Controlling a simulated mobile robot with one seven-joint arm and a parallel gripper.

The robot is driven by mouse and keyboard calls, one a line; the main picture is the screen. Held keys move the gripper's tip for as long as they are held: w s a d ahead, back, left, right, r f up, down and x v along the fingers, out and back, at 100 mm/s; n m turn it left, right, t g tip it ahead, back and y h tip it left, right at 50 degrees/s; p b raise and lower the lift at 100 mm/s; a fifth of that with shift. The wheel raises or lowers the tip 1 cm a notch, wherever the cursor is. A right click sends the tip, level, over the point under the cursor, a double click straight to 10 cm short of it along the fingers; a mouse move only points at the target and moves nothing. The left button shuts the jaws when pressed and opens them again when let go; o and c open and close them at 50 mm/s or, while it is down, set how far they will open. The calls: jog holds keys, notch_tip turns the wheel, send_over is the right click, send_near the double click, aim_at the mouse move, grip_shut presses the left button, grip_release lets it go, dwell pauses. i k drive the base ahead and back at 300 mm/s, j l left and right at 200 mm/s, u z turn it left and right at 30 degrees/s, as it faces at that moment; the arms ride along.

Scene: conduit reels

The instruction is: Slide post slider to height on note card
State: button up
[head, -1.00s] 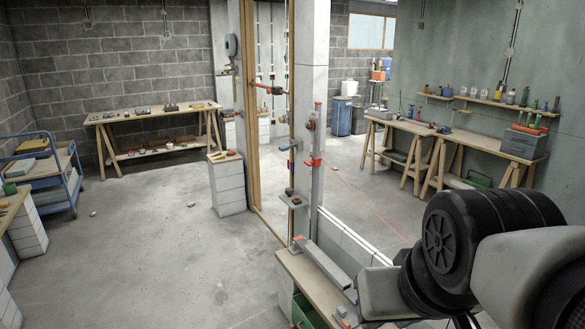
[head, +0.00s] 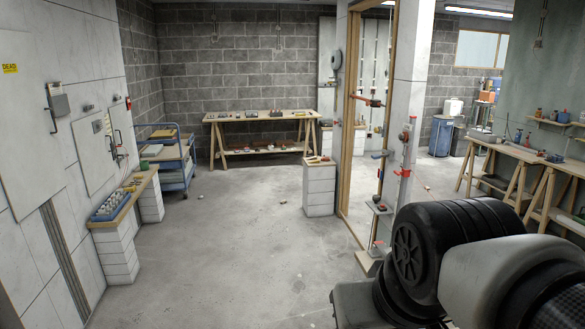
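A slim upright post (head: 408,155) stands at the right of centre in the head view, beside the wooden door frame. It carries a red fitting (head: 403,172). A blue fitting (head: 380,155) and a small grey plate (head: 378,207) show just left of it. I cannot tell which of these is the post slider. The post's lower part is hidden behind my arm. I cannot make out a note card. My gripper is not in view; only black and grey links of my arm show at the lower right.
Open concrete floor (head: 235,250) fills the middle. A white block stand (head: 319,190) is left of the door frame. A low bench with a blue tray (head: 110,206) lines the left wall, a blue cart (head: 175,178) behind it. A trestle table (head: 262,117) stands at the back.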

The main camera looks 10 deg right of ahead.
aim_at(405, 173)
jog(key=i+l+u, duration=0.15)
jog(key=i, duration=0.4)
jog(key=i+l+u, duration=0.1)
jog(key=i, duration=0.45)
jog(key=i+l, duration=0.1)
jog(key=i, duration=0.7)
jog(key=i+l, duration=0.1)
jog(key=i, duration=0.7)
jog(key=i+z, duration=0.2)
jog(key=i, duration=0.2)
jog(key=i+j+z, duration=0.2)
jog(key=i, duration=0.2)
jog(key=i+j+z, duration=0.25)
jog(key=i, duration=0.15)
jog(key=l+z, duration=0.15)
jog(key=z, duration=0.7)
